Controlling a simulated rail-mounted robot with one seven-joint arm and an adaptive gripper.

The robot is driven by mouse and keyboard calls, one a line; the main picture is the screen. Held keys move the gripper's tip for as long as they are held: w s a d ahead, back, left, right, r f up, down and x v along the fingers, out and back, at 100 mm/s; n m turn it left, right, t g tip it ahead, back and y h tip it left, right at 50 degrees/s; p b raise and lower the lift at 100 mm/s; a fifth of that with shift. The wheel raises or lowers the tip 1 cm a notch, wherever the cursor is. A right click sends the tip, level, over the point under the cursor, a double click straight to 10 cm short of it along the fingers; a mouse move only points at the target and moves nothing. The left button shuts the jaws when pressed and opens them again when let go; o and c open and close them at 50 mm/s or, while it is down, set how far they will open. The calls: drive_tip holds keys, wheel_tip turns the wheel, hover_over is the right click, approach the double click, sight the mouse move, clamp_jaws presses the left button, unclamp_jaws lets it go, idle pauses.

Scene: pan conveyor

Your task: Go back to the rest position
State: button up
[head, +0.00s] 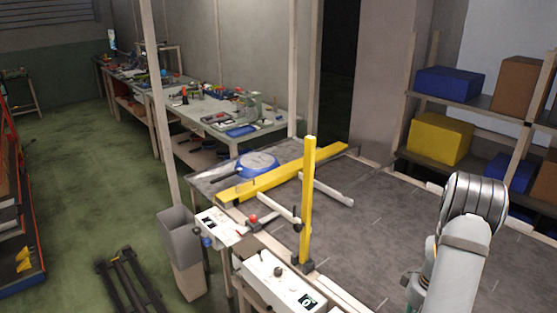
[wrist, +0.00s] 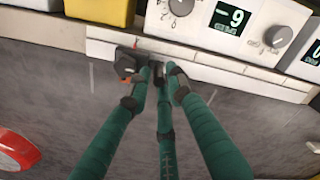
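My gripper (wrist: 159,76) shows in the wrist view as long green fingers with dark tips that lean together. Their tips are close to a dark fitting (wrist: 126,63) at the edge of the grey surface (wrist: 60,75). I see no object clearly held, and whether the tips touch cannot be told. In the head view my arm stands at the lower right over the grey table (head: 385,220), and the gripper is out of the frame.
A yellow post (head: 308,200) stands at the table's front, near a long yellow bar (head: 285,176) and a blue round device (head: 258,164). White control boxes (head: 278,287) line the front edge. A shelf (head: 480,105) with coloured boxes stands behind. A red round object (wrist: 15,150) lies left.

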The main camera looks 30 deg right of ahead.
drive_tip(key=shift+f, duration=0.45)
drive_tip(key=shift+w, duration=0.25)
drive_tip(key=shift+a, duration=0.1)
